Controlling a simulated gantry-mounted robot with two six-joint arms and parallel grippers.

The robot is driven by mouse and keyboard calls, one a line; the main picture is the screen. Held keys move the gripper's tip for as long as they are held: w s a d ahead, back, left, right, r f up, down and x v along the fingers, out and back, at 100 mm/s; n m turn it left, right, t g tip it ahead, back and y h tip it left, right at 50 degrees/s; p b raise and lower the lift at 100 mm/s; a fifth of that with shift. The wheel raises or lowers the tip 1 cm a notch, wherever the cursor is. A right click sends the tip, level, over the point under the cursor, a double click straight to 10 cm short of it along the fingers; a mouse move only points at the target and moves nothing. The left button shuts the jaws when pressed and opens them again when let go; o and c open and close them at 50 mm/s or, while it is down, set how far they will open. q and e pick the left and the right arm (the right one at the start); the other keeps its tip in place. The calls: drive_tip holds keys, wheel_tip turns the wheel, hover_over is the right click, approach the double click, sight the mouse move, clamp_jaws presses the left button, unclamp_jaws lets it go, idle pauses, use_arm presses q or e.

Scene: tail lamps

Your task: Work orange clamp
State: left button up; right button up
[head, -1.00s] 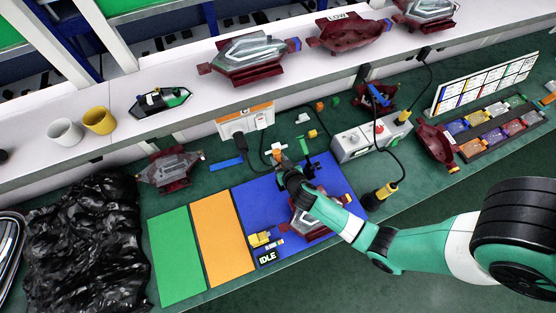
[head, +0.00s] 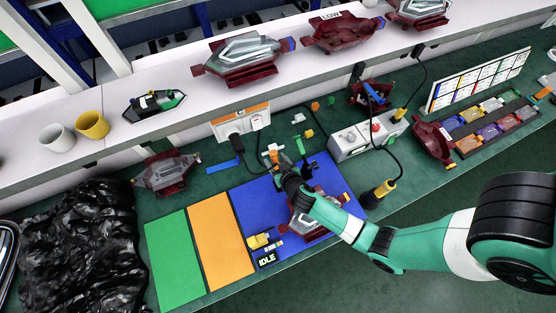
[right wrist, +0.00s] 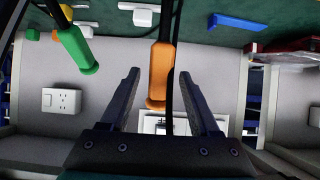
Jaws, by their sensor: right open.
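The orange clamp (head: 273,152) shows at the far edge of the blue mat, just beyond my right gripper (head: 279,167). In the right wrist view, its long orange handle (right wrist: 160,75) lies between the two dark fingers of my right gripper (right wrist: 160,92). The fingers are apart, with a visible gap on both sides of the handle. A green clamp handle (right wrist: 77,50) shows to the left, outside the fingers. In the head view, a green piece (head: 300,145) stands right of the orange clamp. My left gripper is not in view.
A tail lamp (head: 302,222) lies on the blue mat (head: 255,205), partly hidden by my right arm. A grey switch box (head: 350,142) stands to the right, with black cables nearby. The green mat (head: 180,255) and orange mat (head: 222,240) are clear.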

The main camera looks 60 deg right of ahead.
drive_tip(key=p+v, duration=0.2)
drive_tip(key=v, duration=0.9)
drive_tip(key=shift+s+a+r, duration=0.1)
drive_tip(key=shift+s+r, duration=0.05)
